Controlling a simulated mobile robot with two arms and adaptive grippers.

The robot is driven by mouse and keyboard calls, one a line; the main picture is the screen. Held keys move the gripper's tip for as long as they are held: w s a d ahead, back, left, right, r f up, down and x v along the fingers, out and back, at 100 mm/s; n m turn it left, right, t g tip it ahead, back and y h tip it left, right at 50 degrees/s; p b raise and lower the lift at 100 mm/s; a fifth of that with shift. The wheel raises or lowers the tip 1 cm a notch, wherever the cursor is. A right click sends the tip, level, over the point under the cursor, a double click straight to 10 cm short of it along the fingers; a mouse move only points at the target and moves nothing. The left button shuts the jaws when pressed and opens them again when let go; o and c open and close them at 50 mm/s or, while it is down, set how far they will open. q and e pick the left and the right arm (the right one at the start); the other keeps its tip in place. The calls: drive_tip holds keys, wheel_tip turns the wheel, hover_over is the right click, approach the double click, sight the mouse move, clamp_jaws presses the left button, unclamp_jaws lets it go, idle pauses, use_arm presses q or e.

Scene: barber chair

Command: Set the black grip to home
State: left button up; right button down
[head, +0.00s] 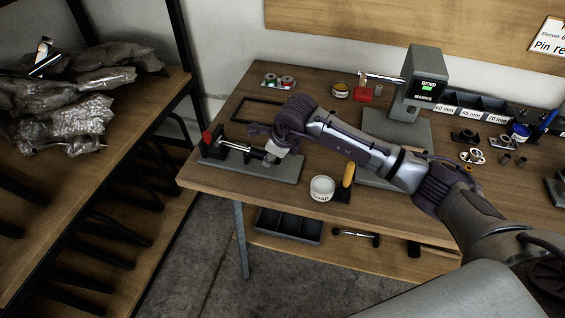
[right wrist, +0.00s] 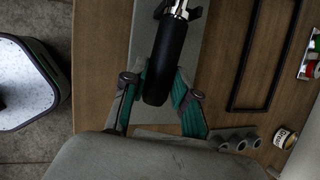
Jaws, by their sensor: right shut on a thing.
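The black grip (right wrist: 165,58) is a dark cylinder on the end of a silver shaft (right wrist: 178,8) in the right wrist view. It lies between the two teal-padded fingers of my right gripper (right wrist: 160,95), which is shut on it. In the head view, my right gripper (head: 269,157) is low over the grey base plate (head: 278,172) of a fixture with a red knob (head: 207,138). The gripper partly hides the grip there. My left gripper is not in view.
A white round tub (head: 322,188) and a yellow-handled tool (head: 348,175) stand near the table's front edge. A grey press (head: 416,82) stands behind my arm. A flat black frame (head: 258,112) lies behind the fixture. A shelf with wrapped bags (head: 72,120) is at left.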

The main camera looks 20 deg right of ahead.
drive_tip(key=shift+a+r, duration=0.1)
drive_tip(key=shift+a, duration=0.05)
drive_tip(key=c, duration=0.9)
unclamp_jaws()
drive_tip(key=shift+w+a, duration=0.1)
drive_tip(key=shift+w, duration=0.05)
drive_tip(key=shift+o, duration=0.2)
drive_tip(key=shift+r, duration=0.1)
drive_tip(key=v, duration=1.1)
drive_tip(key=shift+s+r, duration=0.2)
drive_tip(key=shift+r, duration=0.1)
